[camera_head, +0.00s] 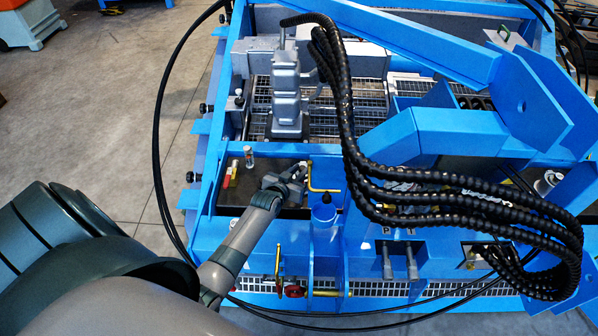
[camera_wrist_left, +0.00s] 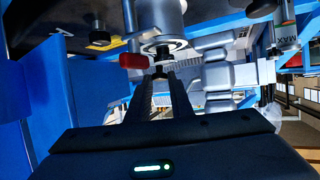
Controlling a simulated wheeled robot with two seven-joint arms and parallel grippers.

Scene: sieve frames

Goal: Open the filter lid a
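My left gripper (camera_head: 297,172) reaches over the dark panel (camera_head: 293,213) at the near left of the blue machine. Its tips are at a small pale fitting beside a bent yellow handle (camera_head: 325,190). In the left wrist view the two dark fingers (camera_wrist_left: 161,76) point at a grey metal cylinder (camera_wrist_left: 160,18) with a dark stub (camera_wrist_left: 162,48). The fingertips are close together just under the stub. I cannot tell whether they touch it or hold anything. No part is clearly marked as filter lid a. My right gripper is not in view.
A red-handled valve (camera_head: 227,180) and a small clear vial (camera_head: 249,157) stand left of the gripper. Thick black hoses (camera_head: 345,110) arch to the right. A grey metal block (camera_head: 287,90) rises behind. Open floor (camera_head: 110,120) lies at left.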

